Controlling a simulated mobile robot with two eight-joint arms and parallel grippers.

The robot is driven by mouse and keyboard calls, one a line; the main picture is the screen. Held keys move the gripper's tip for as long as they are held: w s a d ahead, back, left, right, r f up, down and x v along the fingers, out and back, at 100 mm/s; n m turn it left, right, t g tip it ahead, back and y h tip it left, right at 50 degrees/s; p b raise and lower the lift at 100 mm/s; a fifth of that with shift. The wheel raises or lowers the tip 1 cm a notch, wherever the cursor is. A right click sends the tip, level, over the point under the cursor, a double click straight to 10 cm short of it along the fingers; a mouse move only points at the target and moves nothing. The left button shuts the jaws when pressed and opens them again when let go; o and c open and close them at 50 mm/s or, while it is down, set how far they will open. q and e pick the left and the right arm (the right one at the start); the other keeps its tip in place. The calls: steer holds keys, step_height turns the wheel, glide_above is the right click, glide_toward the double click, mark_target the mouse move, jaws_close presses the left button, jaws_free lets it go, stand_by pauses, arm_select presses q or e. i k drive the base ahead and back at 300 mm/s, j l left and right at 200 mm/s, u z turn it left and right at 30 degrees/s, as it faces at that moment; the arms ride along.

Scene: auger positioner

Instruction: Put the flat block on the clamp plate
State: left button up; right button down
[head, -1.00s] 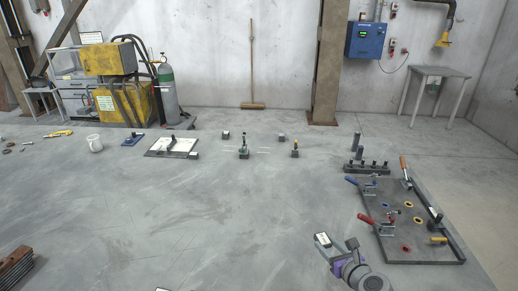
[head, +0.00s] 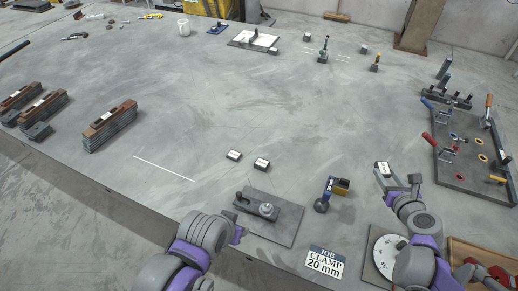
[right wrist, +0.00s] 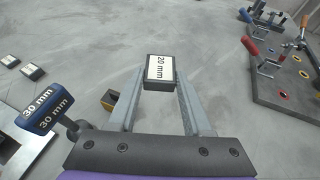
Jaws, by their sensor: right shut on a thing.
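A small dark flat block (head: 382,169) with a white top label is held between the fingertips of my right gripper (head: 384,180). In the right wrist view the block (right wrist: 160,69) reads "20 mm", and the fingers (right wrist: 160,85) are shut on it. It is above the table, apart from the clamp plate. The grey clamp plate (head: 283,228) lies near the table's front edge, left of my right gripper, with a dark clamp bar and a round knob on it. My left gripper (head: 239,233) shows only in part near the plate's left side; its fingers cannot be made out.
A sign (head: 325,262) reads "JOB CLAMP 20 mm". Two labelled blocks (head: 234,155) (head: 262,164) lie behind the plate. A toggle-clamp board (head: 463,176) is at right. The middle of the table is clear.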

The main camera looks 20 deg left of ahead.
mark_target(287, 222)
steer(key=k+u, duration=0.15)
steer(key=u, duration=0.3)
steer(key=k+u, duration=0.1)
steer(key=u, duration=0.35)
steer(key=i+j+u, duration=0.2)
steer(key=j+u, duration=0.2)
steer(key=i+j+u, duration=0.2)
steer(key=u, duration=0.15)
steer(key=i+j, duration=0.1)
steer(key=i, duration=0.2)
